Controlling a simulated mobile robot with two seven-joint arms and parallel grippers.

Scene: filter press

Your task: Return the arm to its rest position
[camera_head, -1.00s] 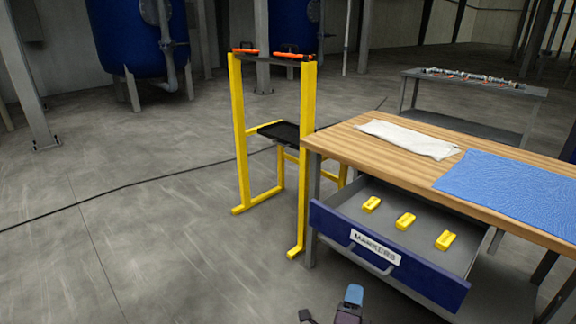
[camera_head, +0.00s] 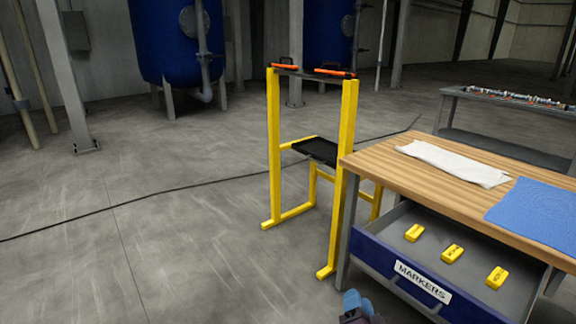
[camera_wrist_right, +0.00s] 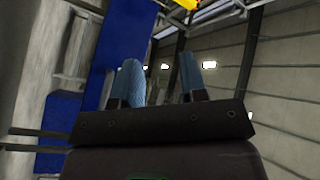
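My right gripper (camera_head: 357,302) shows at the bottom edge of the head view, low in front of the open drawer, with only its blue finger and dark body in sight. In the right wrist view its two blue fingers (camera_wrist_right: 160,78) stand apart with nothing between them. It holds nothing and is open. My left gripper is not in either view.
The blue-fronted MARKERS drawer (camera_head: 423,281) is pulled out under the wooden bench (camera_head: 400,174), with yellow markers (camera_head: 452,253) inside. A yellow stand (camera_head: 342,175) is left of it. A cable (camera_head: 180,188) crosses the floor (camera_head: 190,260), otherwise open at left.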

